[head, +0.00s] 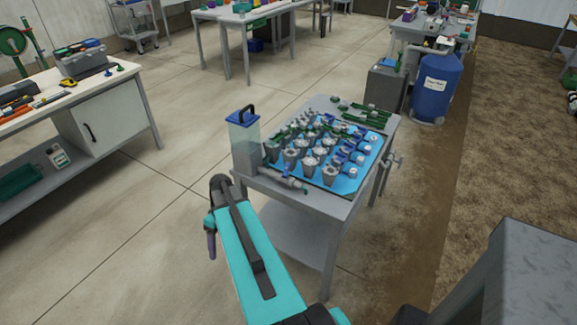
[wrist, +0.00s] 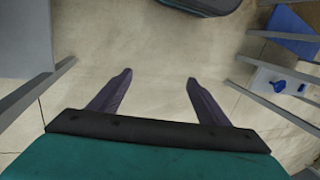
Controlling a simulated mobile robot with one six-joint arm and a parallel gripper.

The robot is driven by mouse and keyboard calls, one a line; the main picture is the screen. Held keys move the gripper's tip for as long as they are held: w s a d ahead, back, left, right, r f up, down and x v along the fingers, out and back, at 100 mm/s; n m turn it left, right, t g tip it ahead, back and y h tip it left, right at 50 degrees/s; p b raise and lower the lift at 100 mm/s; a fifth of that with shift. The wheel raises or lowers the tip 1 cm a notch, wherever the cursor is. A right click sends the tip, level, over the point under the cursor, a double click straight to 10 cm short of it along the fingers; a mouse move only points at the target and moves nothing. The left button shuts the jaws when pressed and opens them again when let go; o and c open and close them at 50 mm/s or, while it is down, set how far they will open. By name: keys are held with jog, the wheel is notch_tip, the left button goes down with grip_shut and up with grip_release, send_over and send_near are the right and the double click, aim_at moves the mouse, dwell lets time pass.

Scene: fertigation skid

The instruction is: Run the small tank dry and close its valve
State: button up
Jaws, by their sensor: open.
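A small clear tank (head: 244,135) with a black handle and a grey lower part stands at the left corner of a grey cart. A grey pipe with a small blue-purple valve handle (head: 287,171) runs from its base along the cart's front edge. The handle's exact setting and the liquid level are too small to tell. My gripper (wrist: 157,75) is open and empty in the wrist view, with two purple fingers apart over bare floor. In the head view one purple finger (head: 211,245) shows, left of the cart and in front of the tank.
The grey cart (head: 313,210) also holds a blue mat (head: 346,187) with several potted fittings. A blue barrel (head: 436,88) and grey box stand behind it. A white workbench (head: 70,88) is at left. Floor between bench and cart is clear.

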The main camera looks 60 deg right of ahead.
jog(key=d+r+t, duration=0.1)
jog(key=d+r, duration=0.6)
jog(key=d, duration=0.3)
jog(key=n+t+h, duration=0.2)
jog(key=t, duration=0.2)
send_near(286, 168)
jog(key=a+v, duration=0.1)
jog(key=v, duration=0.5)
jog(key=shift+s+d+r, duration=0.15)
jog(key=shift+d+r, duration=0.1)
jog(key=shift+d, duration=0.05)
jog(key=shift+f, duration=0.15)
jog(key=shift+p+x, duration=1.85)
jog(key=shift+x, duration=5)
jog(key=shift+d, duration=0.15)
jog(key=shift+c, duration=0.4)
jog(key=c, duration=0.7)
